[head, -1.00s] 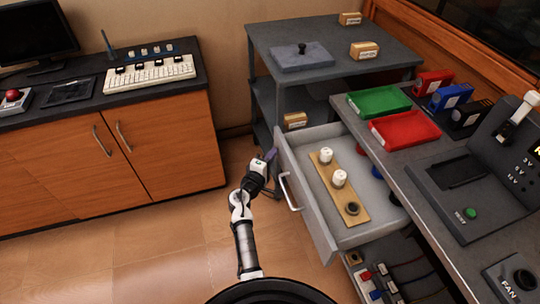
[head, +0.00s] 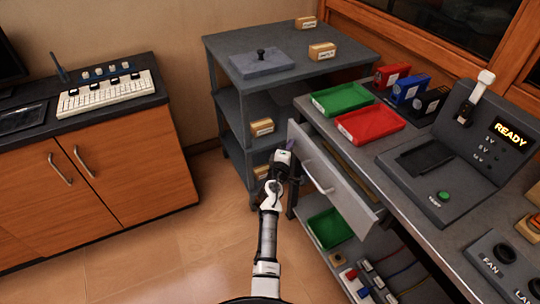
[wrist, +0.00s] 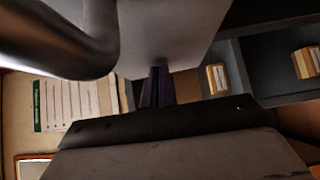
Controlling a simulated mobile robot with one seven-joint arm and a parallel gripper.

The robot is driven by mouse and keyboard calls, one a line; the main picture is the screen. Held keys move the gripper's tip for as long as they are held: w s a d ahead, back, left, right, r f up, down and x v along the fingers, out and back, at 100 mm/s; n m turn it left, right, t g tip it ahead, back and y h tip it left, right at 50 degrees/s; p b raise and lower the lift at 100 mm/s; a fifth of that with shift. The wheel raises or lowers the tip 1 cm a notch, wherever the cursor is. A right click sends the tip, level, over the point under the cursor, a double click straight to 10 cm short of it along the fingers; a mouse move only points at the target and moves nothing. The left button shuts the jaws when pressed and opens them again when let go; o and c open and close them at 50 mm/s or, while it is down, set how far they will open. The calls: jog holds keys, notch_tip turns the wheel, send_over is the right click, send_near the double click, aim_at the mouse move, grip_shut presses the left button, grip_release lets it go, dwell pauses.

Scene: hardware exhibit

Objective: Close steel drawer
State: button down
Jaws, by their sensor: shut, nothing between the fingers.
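The steel drawer (head: 348,192) is under the right-hand counter, with its grey front standing slightly out. A narrow strip of its inside shows behind the front, with a sliver of the wooden board (head: 352,164). Its curved handle (head: 319,180) faces left. My gripper (head: 290,146) is shut and empty at the left end of the drawer front, left of the handle. In the wrist view, the dark purple fingers (wrist: 156,86) point at the grey drawer front (wrist: 165,35), seemingly touching it. The handle (wrist: 60,45) looms large at left there.
A grey shelf unit (head: 228,112) stands close behind my gripper. Green (head: 344,98) and red (head: 369,125) trays sit on the counter above the drawer. A lower shelf holds another green tray (head: 328,228) and wired parts. Open floor (head: 150,255) lies to the left.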

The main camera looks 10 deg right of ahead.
jog(key=d, duration=0.2)
jog(key=w+d, duration=0.1)
jog(key=d, duration=0.1)
jog(key=w+d, duration=0.1)
jog(key=d, duration=0.1)
jog(key=shift+d, duration=0.25)
jog(key=shift+d+r, duration=0.1)
